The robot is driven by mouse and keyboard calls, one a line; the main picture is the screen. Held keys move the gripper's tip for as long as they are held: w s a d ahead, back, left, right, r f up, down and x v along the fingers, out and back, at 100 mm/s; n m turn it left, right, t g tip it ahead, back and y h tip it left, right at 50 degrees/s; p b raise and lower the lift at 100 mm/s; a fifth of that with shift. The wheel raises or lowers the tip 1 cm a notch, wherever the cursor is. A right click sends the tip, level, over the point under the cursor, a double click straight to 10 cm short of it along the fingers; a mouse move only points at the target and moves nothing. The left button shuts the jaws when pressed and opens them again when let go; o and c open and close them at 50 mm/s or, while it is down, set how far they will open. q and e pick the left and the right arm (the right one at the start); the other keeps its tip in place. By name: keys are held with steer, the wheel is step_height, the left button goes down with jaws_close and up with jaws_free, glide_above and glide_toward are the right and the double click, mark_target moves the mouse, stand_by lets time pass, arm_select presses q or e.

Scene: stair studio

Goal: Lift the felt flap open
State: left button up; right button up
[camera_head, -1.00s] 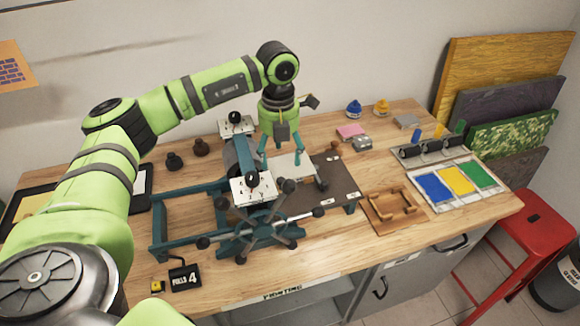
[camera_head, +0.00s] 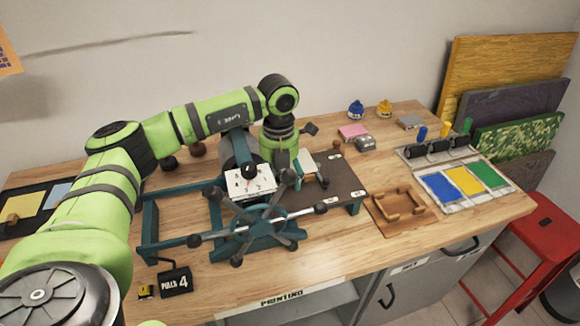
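The etching press (camera_head: 262,222) stands on the wooden table with a teal frame, a spoked wheel and a white dial. A pale grey-white piece (camera_head: 306,163), which looks like the felt flap, shows just right of the roller, above the dark press bed (camera_head: 343,182). I cannot tell whether it lies flat or is raised. My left gripper (camera_head: 287,166) points down behind the roller, close beside the pale piece. Its fingertips are mostly hidden, so I cannot see whether it touches or holds the piece. My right gripper is out of view.
A wooden registration frame (camera_head: 397,209) lies right of the press. A tray of blue, yellow and green ink (camera_head: 463,184) lies farther right. A sign reading "PULLS 4" (camera_head: 175,282) stands at front left.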

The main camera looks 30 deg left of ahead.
arm_select(q)
steer(key=c, duration=1.3)
steer(key=shift+o, duration=0.2)
steer(key=shift+r, duration=0.1)
